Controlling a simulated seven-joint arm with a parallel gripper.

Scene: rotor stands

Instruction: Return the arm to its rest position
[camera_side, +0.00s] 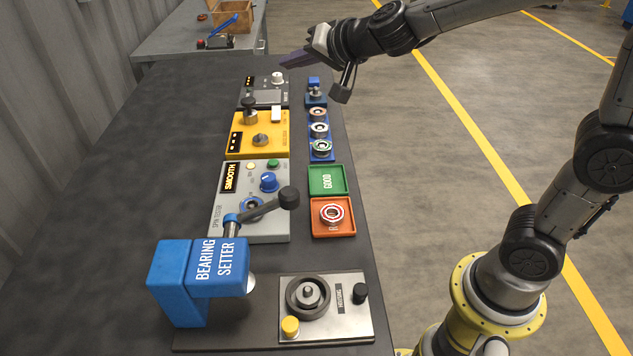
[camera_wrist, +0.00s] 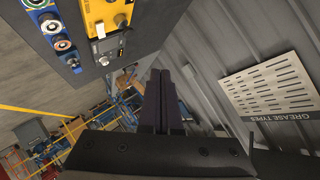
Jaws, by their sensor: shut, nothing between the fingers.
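My gripper (camera_side: 297,60) is raised above the far end of the dark workbench (camera_side: 130,190), level and pointing left in the side view. In the wrist view its purple-grey fingers (camera_wrist: 161,98) lie together, shut with nothing between them. My gripper is apart from everything on the bench. The grey device (camera_side: 264,92) at the bench's far end lies below and near it.
Blue stands with rotors (camera_side: 320,130), a green GOOD tray (camera_side: 327,180) and a red tray (camera_side: 318,229) holding a rotor line the right edge. The yellow tester (camera_side: 258,134), spin tester (camera_side: 222,222) and blue bearing setter (camera_side: 170,285) stand left. A GREASE TYPES sign (camera_wrist: 272,88) hangs on the wall.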

